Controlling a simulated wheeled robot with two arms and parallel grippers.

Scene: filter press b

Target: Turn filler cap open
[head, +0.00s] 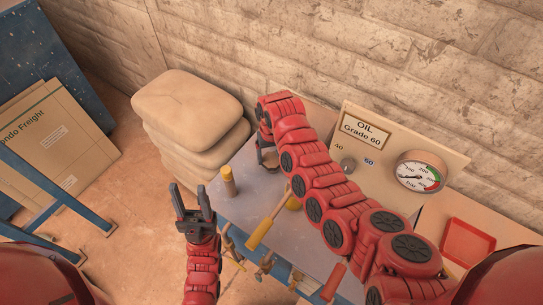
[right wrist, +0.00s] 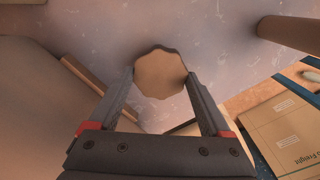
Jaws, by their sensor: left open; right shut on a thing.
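The filler cap (right wrist: 160,74) is a round tan disc with a scalloped edge, seen in the right wrist view from above. My right gripper (right wrist: 159,80) is shut on it, one finger on each side. In the head view my right gripper (head: 266,158) points down at the back of the grey bench top, and the cap is mostly hidden there by the gripper and arm. My left gripper (head: 194,207) is open and empty, in front of the bench's left edge, apart from the cap.
A tan upright cylinder (head: 228,182) and a yellow-handled lever (head: 268,220) stand on the bench (head: 240,205). Stacked sacks (head: 188,110) are close behind left. An OIL Grade 60 panel (head: 395,140) with a knob (head: 347,165) and pressure gauge (head: 418,176) stands right, near a red tray (head: 467,242).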

